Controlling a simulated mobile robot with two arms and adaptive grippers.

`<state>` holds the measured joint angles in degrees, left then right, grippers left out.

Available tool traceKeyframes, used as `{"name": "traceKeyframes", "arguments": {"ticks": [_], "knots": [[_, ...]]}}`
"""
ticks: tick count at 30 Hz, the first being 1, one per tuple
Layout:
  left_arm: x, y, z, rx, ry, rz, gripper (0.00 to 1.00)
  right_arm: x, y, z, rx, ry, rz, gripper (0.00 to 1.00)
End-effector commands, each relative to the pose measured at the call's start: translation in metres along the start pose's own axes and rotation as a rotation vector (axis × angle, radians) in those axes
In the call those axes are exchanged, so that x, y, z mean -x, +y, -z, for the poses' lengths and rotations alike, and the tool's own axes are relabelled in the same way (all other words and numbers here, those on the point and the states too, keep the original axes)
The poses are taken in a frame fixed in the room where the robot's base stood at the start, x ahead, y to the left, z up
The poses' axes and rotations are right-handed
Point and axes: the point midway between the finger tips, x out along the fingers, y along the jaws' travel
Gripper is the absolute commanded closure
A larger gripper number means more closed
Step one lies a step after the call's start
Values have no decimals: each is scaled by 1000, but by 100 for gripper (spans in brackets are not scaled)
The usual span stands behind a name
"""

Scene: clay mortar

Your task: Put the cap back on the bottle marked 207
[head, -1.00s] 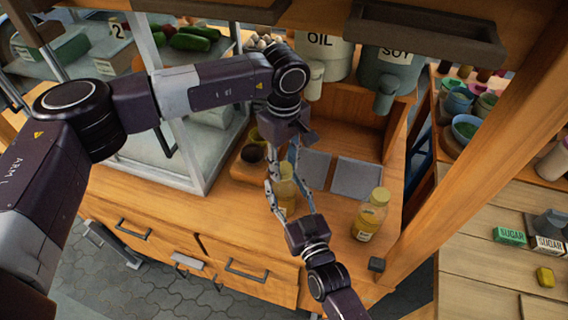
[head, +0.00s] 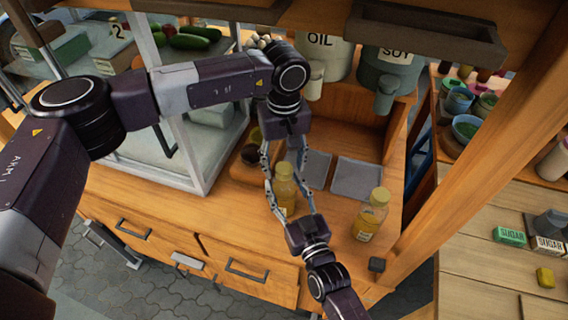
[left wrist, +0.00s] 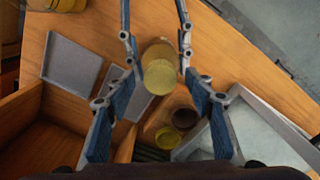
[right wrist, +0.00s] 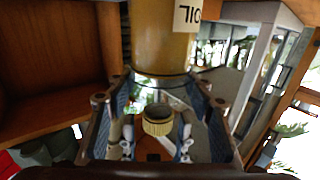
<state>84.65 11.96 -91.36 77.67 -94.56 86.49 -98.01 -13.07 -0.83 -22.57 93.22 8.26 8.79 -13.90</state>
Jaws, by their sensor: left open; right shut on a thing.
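A bottle of yellow liquid (head: 285,188) stands upright on the cart counter, held by my right gripper (head: 289,198), its fingers on both sides. A yellow cap (left wrist: 159,77) shows at its top from above. In the right wrist view the ribbed cap (right wrist: 158,122) is at the neck end; I cannot tell whether it is fully seated. My left gripper (head: 284,160) is open above, its fingers spread on either side of the cap without visibly gripping it. A second yellow bottle (head: 371,217), with a yellow top, stands to the right. I cannot read 207 on either bottle.
Two grey trays (head: 357,178) lie behind the bottles. A wooden holder with a small brown bowl (left wrist: 185,117) sits close behind the held bottle. A glass case (head: 200,150) is at left. OIL (head: 322,60) and SOY (head: 388,75) dispensers stand at the back.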

Motion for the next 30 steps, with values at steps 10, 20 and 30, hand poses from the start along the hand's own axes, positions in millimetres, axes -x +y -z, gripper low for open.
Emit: {"name": "traceKeyframes", "arguments": {"ticks": [10, 20, 30], "knots": [[39, 0, 0, 0, 1, 0, 51, 0, 0, 0, 0, -1, 0, 100], [40, 0, 0, 14, 0, 0, 53, 0, 0, 0, 0, -1, 0, 100], [47, 1, 0, 426, 0, -1, 53, 0, 0, 0, 0, -1, 0, 100]]}}
